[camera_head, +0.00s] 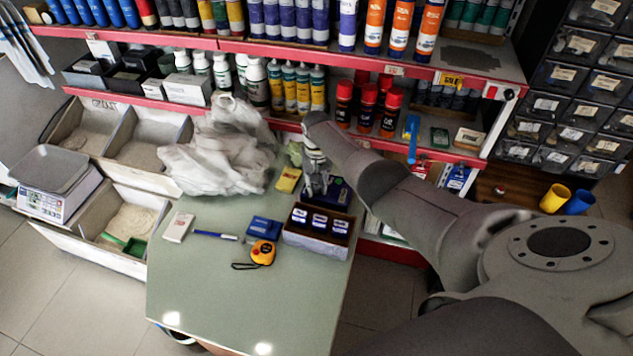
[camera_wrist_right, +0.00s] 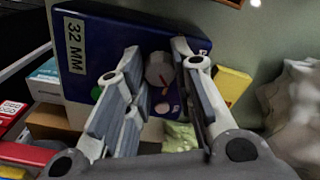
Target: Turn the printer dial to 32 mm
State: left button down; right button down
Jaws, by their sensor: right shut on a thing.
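The printer is a dark blue box (camera_head: 338,193) at the back right of the green table. In the right wrist view the printer (camera_wrist_right: 118,42) carries a pale label (camera_wrist_right: 75,46) reading "32 MM". Its round grey dial (camera_wrist_right: 158,69) has a red pointer line. The printer's far side is partly hidden by the fingers. My left gripper is not in view.
A box with labelled compartments (camera_head: 289,239) stands just in front of the printer. The table's front (camera_head: 240,305) is clear.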

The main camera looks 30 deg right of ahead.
aim_at(317, 186)
jog(key=shift+m, duration=0.8)
jog(key=c, duration=1.2)
grip_release()
notch_tip(317, 186, up, 12)
jog(key=shift+r, duration=0.1)
